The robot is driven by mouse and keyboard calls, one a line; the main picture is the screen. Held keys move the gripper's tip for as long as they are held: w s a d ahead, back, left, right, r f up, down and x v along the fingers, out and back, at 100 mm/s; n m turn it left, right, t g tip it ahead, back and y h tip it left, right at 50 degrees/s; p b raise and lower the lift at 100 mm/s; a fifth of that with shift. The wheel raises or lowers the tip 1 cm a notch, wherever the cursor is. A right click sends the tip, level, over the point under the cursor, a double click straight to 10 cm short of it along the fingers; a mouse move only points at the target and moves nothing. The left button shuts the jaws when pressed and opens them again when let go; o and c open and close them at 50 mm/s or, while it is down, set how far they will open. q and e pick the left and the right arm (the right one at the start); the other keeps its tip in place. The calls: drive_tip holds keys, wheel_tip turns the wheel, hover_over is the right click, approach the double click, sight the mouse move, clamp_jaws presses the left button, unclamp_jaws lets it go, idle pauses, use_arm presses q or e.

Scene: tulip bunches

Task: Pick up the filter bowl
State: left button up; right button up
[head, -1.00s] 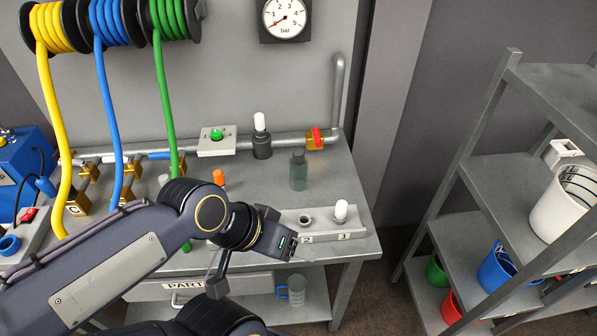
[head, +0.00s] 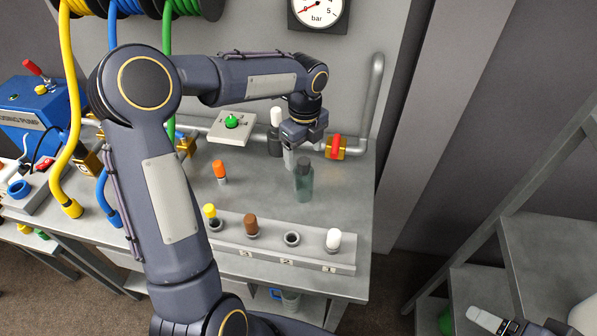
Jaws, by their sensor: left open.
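The filter bowl (head: 303,181), seemingly the translucent grey-green cylinder with a darker top, stands upright on the grey bench (head: 345,205). My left gripper (head: 289,158) points down just behind and to the left of the bowl in the picture; its finger is pale grey. It is open, and nothing shows between its fingers. Whether it touches the bowl cannot be told. Part of my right gripper (head: 487,319) shows at the lower right edge, far from the bowl; its jaw state cannot be made out.
A white element on a dark base (head: 276,143) stands close behind my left gripper. A red-handled valve (head: 336,147) is on the pipe to the right. A numbered rack (head: 268,254) with coloured plugs lies in front. An orange plug (head: 219,171) stands left. A shelf (head: 545,240) is at right.

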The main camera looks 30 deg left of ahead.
sight(304, 172)
use_arm(q)
drive_tip(key=f, duration=0.2)
drive_tip(key=f+p, duration=0.1)
drive_tip(key=f, duration=0.3)
drive_tip(key=shift+s+d+f, duration=0.2)
drive_tip(key=shift+s+f, duration=0.05)
drive_tip(key=shift+s, duration=0.1)
drive_tip(key=shift+f+p, duration=0.3)
drive_tip(key=shift+f, duration=0.25)
drive_tip(key=c, duration=1.1)
drive_tip(key=shift+r, duration=0.1)
